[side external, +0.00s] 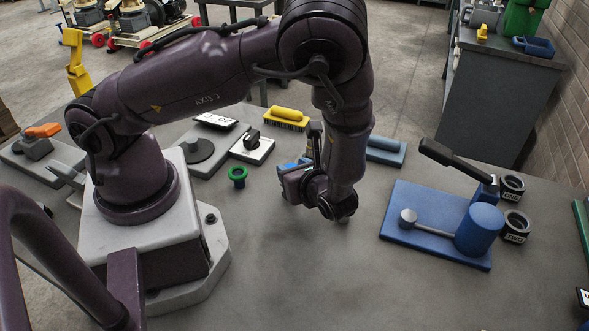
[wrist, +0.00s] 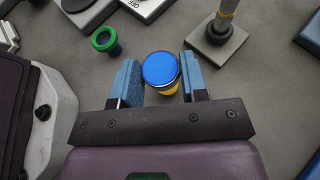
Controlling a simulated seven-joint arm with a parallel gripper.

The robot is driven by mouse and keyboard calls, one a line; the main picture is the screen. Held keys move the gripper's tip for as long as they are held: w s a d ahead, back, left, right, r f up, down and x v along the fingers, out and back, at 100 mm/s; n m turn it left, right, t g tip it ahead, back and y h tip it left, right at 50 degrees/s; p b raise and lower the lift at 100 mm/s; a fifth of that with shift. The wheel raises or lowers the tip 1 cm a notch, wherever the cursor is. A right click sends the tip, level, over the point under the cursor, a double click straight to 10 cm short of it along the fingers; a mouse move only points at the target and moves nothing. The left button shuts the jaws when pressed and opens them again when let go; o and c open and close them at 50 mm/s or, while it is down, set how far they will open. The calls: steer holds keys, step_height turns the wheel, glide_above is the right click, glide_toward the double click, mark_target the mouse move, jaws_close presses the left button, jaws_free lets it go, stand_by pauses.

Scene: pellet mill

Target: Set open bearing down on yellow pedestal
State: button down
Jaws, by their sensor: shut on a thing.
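Something yellow (wrist: 170,90) shows just below that piece. I cannot tell whether it is the pedestal or part of the held piece, nor whether the two touch. In the side external view my gripper (side external: 296,180) is low over the table, pointing down, and my arm hides most of what it holds. I cannot make out a separate open bearing.
A green ring (side external: 237,174) stands left of my gripper; it also shows in the wrist view (wrist: 105,40). A grey base with a post (wrist: 217,42) is at its upper right. A blue press plate (side external: 420,231) lies right. The front middle table is clear.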

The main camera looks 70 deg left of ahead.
steer(key=shift+f, duration=0.1)
steer(key=shift+f, duration=0.35)
steer(key=shift+f, duration=0.1)
stand_by(0.5)
steer(key=shift+f, duration=0.65)
steer(key=shift+f, duration=0.65)
steer(key=shift+f, duration=0.1)
stand_by(0.4)
